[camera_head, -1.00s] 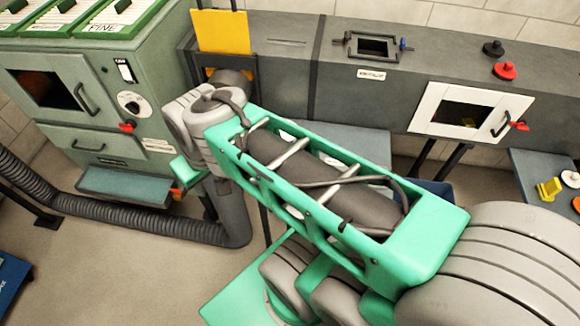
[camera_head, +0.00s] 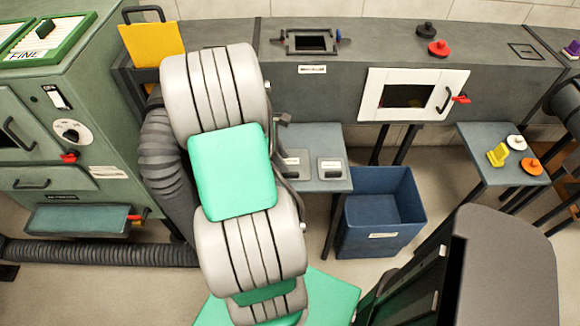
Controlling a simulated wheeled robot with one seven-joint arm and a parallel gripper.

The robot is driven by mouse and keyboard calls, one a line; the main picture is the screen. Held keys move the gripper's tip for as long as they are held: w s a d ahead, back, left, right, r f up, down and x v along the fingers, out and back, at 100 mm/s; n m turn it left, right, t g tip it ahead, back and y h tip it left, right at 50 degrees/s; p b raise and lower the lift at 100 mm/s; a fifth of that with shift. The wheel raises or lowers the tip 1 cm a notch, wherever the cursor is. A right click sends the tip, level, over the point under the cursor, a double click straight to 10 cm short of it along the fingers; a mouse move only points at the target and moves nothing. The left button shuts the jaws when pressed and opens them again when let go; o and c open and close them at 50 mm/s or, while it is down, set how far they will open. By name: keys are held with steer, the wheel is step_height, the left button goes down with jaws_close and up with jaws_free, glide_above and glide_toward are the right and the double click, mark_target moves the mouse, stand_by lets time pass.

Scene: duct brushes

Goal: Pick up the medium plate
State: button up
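No plate that I can read as medium shows. At the upper left, flat white panels in green frames lie on the green cabinet (camera_head: 75,95); the front panel (camera_head: 50,45) reads "FINE". Two small grey pieces, one at the left (camera_head: 293,162) and one at the right (camera_head: 331,168), lie on the low table under the duct, and I cannot tell what they are. My arm (camera_head: 232,170) fills the middle of the view, and my gripper cannot be made out behind it.
A yellow sheet (camera_head: 152,43) stands at the duct's left end. A blue bin (camera_head: 382,212) stands on the floor right of my arm. A small table (camera_head: 487,150) at the right carries white, yellow and orange pieces. Red and black knobbed discs (camera_head: 438,48) sit on the duct.

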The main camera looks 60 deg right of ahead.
mark_target(290, 173)
steer(key=x, duration=0.6)
steer(key=shift+w+a+f, duration=0.15)
steer(key=shift+f, duration=0.15)
steer(key=shift+c, duration=0.3)
jaws_close()
stand_by(0.6)
